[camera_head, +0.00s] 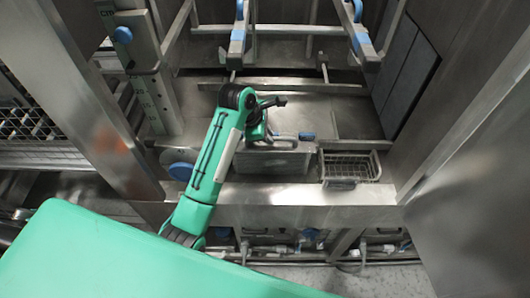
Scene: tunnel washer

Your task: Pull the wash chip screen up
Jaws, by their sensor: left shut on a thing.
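The wash chip screen looks to be the grey flat-faced metal part (275,163) standing in the front of the washer's tank, left of a wire basket. My left gripper (262,137) is at its upper left edge, pointing down, and is shut on it. The black wrist hides the exact grip point. The screen's lower part sits behind the front ledge, so I cannot tell how deep it goes. My right gripper is not in view.
The wire basket (350,168) sits close to the right of the screen. Blue-tipped metal arms (238,40) hang above at the back. Steel posts (100,120) stand on the left, and a steel panel (490,170) on the right. A steel ledge (290,205) runs along the front.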

